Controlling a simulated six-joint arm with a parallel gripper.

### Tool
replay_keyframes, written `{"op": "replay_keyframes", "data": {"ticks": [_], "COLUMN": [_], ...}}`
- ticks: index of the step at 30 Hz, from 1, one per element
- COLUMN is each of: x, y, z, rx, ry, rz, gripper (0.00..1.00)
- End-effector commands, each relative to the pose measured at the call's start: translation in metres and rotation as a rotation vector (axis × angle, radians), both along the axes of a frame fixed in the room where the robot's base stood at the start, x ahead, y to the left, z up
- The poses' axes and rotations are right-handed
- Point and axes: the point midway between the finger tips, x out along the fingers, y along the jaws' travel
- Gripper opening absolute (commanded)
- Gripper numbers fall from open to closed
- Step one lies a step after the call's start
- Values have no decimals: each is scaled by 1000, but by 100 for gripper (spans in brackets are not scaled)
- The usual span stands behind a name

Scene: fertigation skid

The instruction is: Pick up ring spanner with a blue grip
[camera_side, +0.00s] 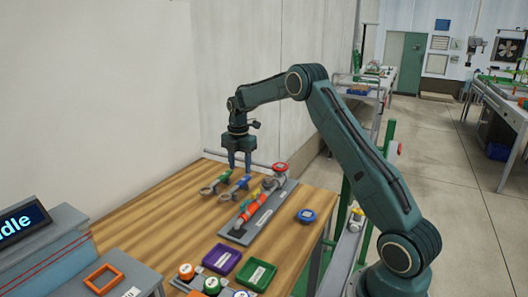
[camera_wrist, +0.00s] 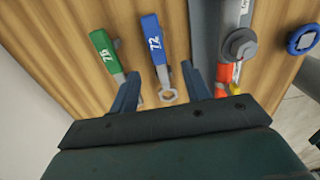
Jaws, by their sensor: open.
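The ring spanner with a blue grip (camera_wrist: 151,38) lies on the wooden table, its white-marked grip pointing away and its silver ring end toward my gripper in the wrist view. In the side view its blue grip (camera_side: 242,182) is just below my gripper. My gripper (camera_side: 240,167) points down, open and empty, above the table. In the wrist view the spanner's shaft and ring show between the two fingers of my gripper (camera_wrist: 160,72). A green-grip spanner (camera_wrist: 104,50) lies to its left; its grip also shows in the side view (camera_side: 223,176).
A grey plate (camera_side: 265,218) with an orange-red fitting (camera_side: 250,209) and red handwheel (camera_side: 280,168) lies right of the spanners. A blue round knob (camera_side: 306,215) is further right. Purple (camera_side: 222,259) and green (camera_side: 257,274) trays stand at the front.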

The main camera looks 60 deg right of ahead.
Motion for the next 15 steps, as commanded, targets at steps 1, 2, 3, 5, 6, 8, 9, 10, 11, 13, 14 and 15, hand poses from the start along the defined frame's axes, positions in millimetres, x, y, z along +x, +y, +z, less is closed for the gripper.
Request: {"op": "replay_keyframes", "data": {"ticks": [1, 2, 3, 5, 6, 8, 9, 10, 11, 13, 14, 15], "x": [0, 0, 0, 0, 0, 0, 0, 0, 0, 0, 0, 1], "y": [0, 0, 0, 0, 0, 0, 0, 0, 0, 0, 1, 1], "z": [-4, -5, -7, -8, -8, -8, -8, -9, -10, -13, -15, -19], "rx": [0, 0, 0, 0, 0, 0, 0, 0, 0, 1, 1, 1], "ry": [1, 0, 0, 0, 0, 0, 0, 0, 0, 1, 2, 2], "rz": [0, 0, 0, 0, 0, 0, 0, 0, 0, 0, 0, 0], "gripper": [47, 47, 47, 47, 47, 47, 47, 47, 47, 47, 47, 47]}}
